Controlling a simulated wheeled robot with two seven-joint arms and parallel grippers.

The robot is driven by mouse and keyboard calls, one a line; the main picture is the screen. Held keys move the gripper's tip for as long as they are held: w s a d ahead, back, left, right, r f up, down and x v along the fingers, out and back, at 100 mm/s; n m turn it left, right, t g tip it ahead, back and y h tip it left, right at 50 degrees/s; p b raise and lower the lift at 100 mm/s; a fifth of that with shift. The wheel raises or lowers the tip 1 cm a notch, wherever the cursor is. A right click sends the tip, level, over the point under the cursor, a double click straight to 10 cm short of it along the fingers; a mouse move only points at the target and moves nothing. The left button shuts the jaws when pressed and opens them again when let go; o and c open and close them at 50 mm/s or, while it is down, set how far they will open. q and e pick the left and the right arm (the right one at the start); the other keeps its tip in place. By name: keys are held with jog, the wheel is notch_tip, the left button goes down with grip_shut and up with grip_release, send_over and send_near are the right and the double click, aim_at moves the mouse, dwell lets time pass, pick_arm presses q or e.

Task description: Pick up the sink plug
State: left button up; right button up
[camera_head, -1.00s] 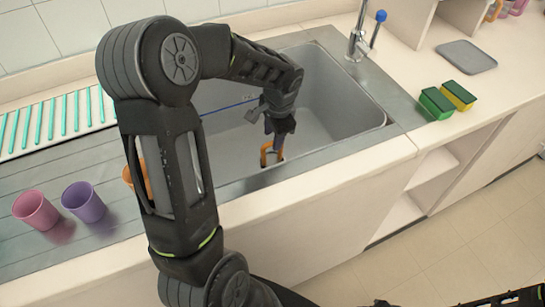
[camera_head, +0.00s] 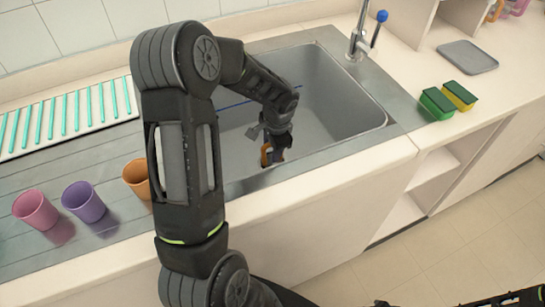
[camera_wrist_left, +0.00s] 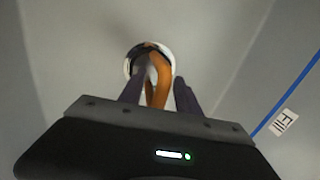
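The sink plug, with an orange looped handle (camera_head: 265,156) and a white round rim (camera_wrist_left: 128,66), is in the grey sink (camera_head: 335,115), toward its near side. My left gripper (camera_head: 277,154) reaches down into the sink at the handle. In the left wrist view the orange handle stands between the two dark fingers (camera_wrist_left: 158,92), which look apart, one on each side. I cannot see a firm hold on it. The fingers hide part of the plug. Dark parts of my right arm show at the bottom right of the head view; its fingers are not clear.
Pink (camera_head: 36,209), purple (camera_head: 83,202) and orange (camera_head: 137,178) cups stand on the drainboard left of the sink. The faucet (camera_head: 361,40) is at the back right. Two green-yellow sponges (camera_head: 437,103) (camera_head: 459,95) and a grey tray (camera_head: 467,57) lie right of the sink.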

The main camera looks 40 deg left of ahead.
pick_arm(q)
jog(key=shift+c, duration=0.3)
grip_shut()
dwell(0.5)
dwell(1.0)
